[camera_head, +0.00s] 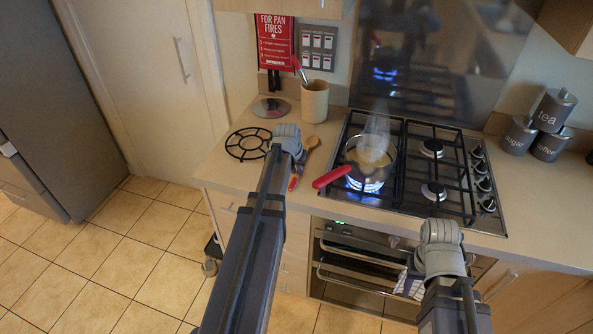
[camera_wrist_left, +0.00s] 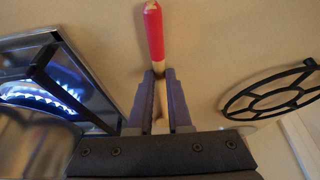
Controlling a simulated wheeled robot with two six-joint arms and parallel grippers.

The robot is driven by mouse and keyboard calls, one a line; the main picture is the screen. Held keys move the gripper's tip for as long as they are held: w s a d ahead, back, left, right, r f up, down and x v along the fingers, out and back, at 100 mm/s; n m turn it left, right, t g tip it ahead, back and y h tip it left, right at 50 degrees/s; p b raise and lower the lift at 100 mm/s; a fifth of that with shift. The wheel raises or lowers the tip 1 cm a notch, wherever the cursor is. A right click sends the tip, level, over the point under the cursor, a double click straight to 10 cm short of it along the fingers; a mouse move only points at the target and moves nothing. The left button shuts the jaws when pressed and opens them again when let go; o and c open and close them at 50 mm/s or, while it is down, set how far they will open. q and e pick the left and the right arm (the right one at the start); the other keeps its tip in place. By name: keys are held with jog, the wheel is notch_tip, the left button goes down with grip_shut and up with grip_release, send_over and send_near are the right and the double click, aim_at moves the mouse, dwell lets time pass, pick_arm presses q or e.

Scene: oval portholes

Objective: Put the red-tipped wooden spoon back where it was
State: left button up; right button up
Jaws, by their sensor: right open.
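The red-tipped wooden spoon (camera_head: 312,143) is over the counter, left of the hob. Its wooden head points away, and its red end (camera_head: 293,182) is toward the counter's front edge. In the left wrist view the red end (camera_wrist_left: 154,32) sticks out past the fingers. My left gripper (camera_head: 297,166) points down and is shut on the wooden handle; the wrist view shows both fingers (camera_wrist_left: 161,85) against it. I cannot tell whether the spoon touches the counter. My right gripper (camera_head: 440,262) is open in front of the oven; its fingers are mostly hidden.
A steaming pot (camera_head: 370,160) with a red handle sits on a lit burner. A black trivet (camera_head: 248,144) lies left of the spoon. A utensil crock (camera_head: 314,101) and a round lid (camera_head: 271,107) stand behind. Canisters (camera_head: 550,110) are at the right.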

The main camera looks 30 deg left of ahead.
pick_arm(q)
jog(key=o, duration=0.4)
jog(key=shift+o, duration=0.2)
jog(key=shift+r, duration=0.15)
jog(key=p+v, duration=1.1)
jog(key=v, duration=0.1)
